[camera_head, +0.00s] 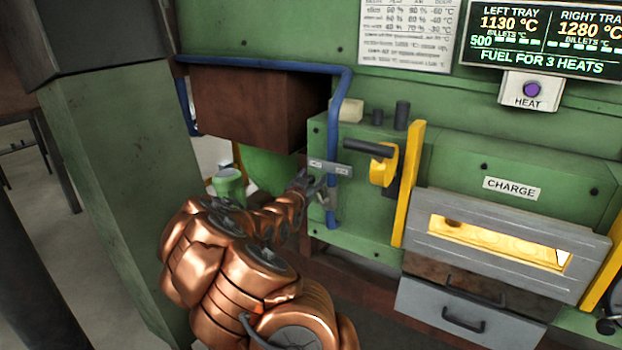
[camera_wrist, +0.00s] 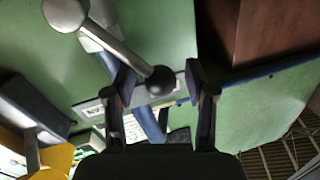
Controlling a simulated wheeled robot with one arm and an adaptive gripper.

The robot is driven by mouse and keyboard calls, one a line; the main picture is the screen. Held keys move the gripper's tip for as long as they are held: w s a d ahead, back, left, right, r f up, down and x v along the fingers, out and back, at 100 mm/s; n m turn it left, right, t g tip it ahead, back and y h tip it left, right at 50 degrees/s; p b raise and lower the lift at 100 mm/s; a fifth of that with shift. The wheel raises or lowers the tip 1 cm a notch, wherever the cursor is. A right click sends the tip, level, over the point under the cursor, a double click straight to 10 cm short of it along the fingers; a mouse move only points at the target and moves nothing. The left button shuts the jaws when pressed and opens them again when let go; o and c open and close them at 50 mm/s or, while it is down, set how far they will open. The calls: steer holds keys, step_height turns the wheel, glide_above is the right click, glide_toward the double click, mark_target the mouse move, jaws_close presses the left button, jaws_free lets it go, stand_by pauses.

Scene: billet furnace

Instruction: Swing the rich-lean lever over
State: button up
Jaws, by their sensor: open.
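The rich-lean lever (camera_wrist: 118,50) is a short metal rod with a dark ball knob (camera_wrist: 162,79) at one end and a pale round hub (camera_wrist: 65,14) at the other. In the wrist view the knob appears between my gripper's (camera_wrist: 160,82) two open fingertips. I cannot tell whether either finger touches it. In the head view my gripper (camera_head: 312,184) is at the left side of the green panel, just below a small label plate (camera_head: 330,168). The lever's hub (camera_head: 329,201) shows only faintly there; the knob is hidden or too small to tell.
A blue pipe (camera_head: 344,96) runs down the panel beside my gripper. A yellow handle (camera_head: 383,166) with a dark grip is to the right, before a yellow upright bar (camera_head: 408,185). The furnace door (camera_head: 510,245) glows further right. A brown box (camera_head: 250,105) is above my arm.

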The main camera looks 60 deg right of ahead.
jaws_close()
stand_by(0.5)
